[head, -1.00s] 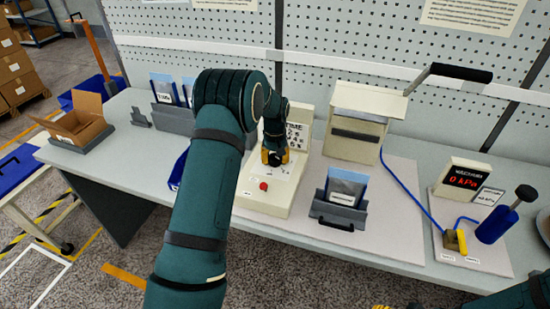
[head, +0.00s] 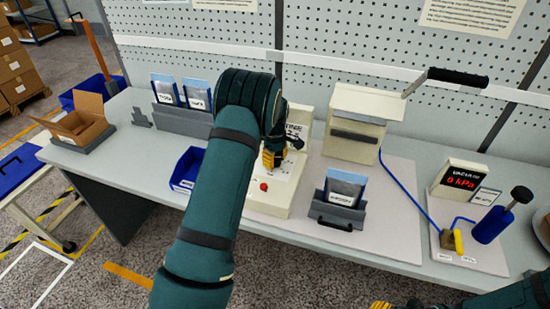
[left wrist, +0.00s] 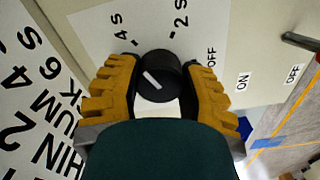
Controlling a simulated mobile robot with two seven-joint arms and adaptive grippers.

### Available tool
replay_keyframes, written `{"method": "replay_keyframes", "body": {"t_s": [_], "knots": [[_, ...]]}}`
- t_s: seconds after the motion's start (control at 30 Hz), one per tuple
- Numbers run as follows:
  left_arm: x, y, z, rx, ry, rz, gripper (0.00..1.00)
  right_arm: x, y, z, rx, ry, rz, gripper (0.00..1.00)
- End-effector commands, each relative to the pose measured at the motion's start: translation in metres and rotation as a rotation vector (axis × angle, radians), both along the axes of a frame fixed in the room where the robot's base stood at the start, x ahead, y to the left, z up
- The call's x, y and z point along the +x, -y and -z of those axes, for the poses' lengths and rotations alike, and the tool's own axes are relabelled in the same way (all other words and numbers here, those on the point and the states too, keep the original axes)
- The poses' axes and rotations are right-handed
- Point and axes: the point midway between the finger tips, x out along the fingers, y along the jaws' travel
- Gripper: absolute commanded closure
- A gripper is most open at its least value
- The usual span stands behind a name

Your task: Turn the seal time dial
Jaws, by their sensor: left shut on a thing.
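The seal time dial is a round black knob (left wrist: 159,77) with a white pointer line, in the left wrist view. Labels 4 S, 2 S and OFF stand around it; the pointer line slants toward the upper left of that view. My left gripper (left wrist: 158,84) is shut on the knob, one yellow finger on each side. In the head view my left gripper (head: 272,159) is over the cream control box (head: 266,205), and my arm and hand hide the dial. My right gripper (head: 380,306) shows only as a yellow-black tip at the bottom edge.
A cream sealer (head: 357,127) with a black-handled lever stands right of the box. A pouch in a grey holder (head: 336,213) is in front of it. A gauge (head: 459,178) reading 0 kPa and a blue pump (head: 493,225) are at right. A blue bin (head: 186,169) is left.

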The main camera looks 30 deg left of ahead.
Motion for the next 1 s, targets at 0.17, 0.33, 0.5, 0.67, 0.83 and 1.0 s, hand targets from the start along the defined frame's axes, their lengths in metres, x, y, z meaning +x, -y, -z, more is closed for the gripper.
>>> {"method": "replay_keyframes", "body": {"t_s": [0.17,0.33,0.5,0.67,0.83,1.0], "knots": [[0.0001,0.0002,-0.0001,0.001,0.000,-0.065,0.96,-0.0001,0.0001,-0.0024,0.001,0.000,0.000,0.53],[0.0002,0.0003,0.0000,0.000,0.000,-0.097,0.96,-0.0001,0.0002,-0.0031,0.001,0.000,0.000,0.53],[0.0001,0.0003,0.0002,0.000,0.000,-0.106,0.96,-0.0002,0.0002,-0.0032,0.001,0.000,0.000,0.53],[0.0000,0.0003,0.0003,0.000,0.000,-0.106,0.96,-0.0001,0.0002,-0.0031,0.001,0.000,0.000,0.53],[-0.0001,0.0003,0.0004,0.000,-0.001,-0.105,0.40,-0.0001,0.0002,-0.0031,0.001,0.000,0.000,0.53],[-0.0001,0.0002,0.0003,0.000,-0.001,-0.105,0.25,-0.0001,0.0002,-0.0031,0.001,0.000,0.000,0.53]]}}
